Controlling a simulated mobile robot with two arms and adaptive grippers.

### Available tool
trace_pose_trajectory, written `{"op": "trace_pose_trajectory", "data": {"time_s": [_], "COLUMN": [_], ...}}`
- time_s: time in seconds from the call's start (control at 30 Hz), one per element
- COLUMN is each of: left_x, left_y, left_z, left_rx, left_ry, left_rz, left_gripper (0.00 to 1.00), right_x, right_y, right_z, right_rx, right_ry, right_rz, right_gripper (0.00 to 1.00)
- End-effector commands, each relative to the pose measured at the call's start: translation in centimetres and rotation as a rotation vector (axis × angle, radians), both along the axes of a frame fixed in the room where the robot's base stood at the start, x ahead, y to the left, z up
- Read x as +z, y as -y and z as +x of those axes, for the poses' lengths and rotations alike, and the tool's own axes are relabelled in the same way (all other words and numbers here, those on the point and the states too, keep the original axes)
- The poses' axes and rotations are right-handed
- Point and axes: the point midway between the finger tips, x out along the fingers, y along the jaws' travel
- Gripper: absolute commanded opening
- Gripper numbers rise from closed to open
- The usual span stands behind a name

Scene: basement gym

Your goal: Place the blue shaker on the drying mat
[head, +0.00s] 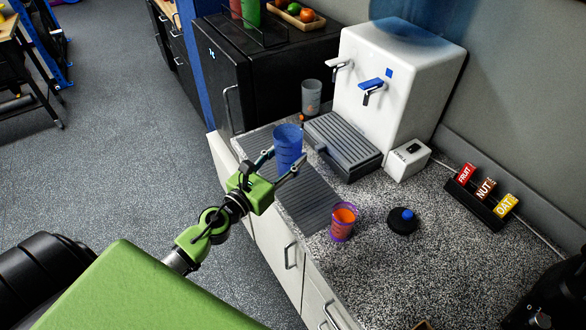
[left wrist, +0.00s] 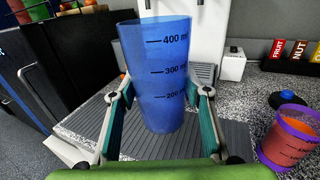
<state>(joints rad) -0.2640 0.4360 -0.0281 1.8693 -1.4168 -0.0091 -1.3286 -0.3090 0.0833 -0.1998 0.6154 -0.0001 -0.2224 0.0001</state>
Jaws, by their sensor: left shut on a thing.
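The blue shaker (head: 288,143) is a translucent blue cup with ml marks, upright and open at the top. My left gripper (head: 283,169) is shut on it, with one finger on each side, as the shaker (left wrist: 158,75) in the left wrist view also shows. The grey ribbed drying mat (head: 309,199) lies along the counter's front edge, and the shaker is over it. I cannot tell whether the shaker's base touches the mat (left wrist: 80,125). My right gripper is not in view.
A white water dispenser (head: 399,88) with a drip tray (head: 343,146) stands behind the mat. A grey cup (head: 311,97) is beside it. A purple-rimmed cup with orange contents (head: 343,222) and a black lid (head: 403,221) stand right of the mat. A bar rack (head: 475,205) is farther right.

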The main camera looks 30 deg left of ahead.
Motion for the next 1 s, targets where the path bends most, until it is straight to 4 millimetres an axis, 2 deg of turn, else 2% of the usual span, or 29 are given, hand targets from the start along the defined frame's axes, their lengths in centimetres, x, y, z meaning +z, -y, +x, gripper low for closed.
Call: {"op": "trace_pose_trajectory", "data": {"time_s": [0.03,0.1,0.37,0.47,0.6,1.0], "left_x": [-2.1,-3.2,-5.0,-6.2,-8.3,-8.9], "left_y": [-0.1,-0.2,-0.4,-0.4,-0.4,-0.4], "left_z": [0.8,1.8,3.6,4.4,4.3,4.3], "left_rx": [0.004,0.003,0.002,0.002,0.003,0.000], "left_ry": [0.000,0.001,0.000,0.000,-0.001,-0.001], "left_rz": [-0.006,-0.006,-0.002,-0.004,-0.008,0.000], "left_gripper": [0.16,0.16,0.16,0.16,0.16,0.16], "right_x": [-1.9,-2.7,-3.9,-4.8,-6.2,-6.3], "right_y": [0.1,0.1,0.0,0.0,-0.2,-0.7], "right_z": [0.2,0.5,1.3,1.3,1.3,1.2], "right_rx": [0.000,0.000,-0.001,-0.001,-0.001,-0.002], "right_ry": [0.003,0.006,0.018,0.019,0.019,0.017], "right_rz": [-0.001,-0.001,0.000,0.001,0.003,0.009], "right_gripper": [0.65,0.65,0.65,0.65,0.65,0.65]}}
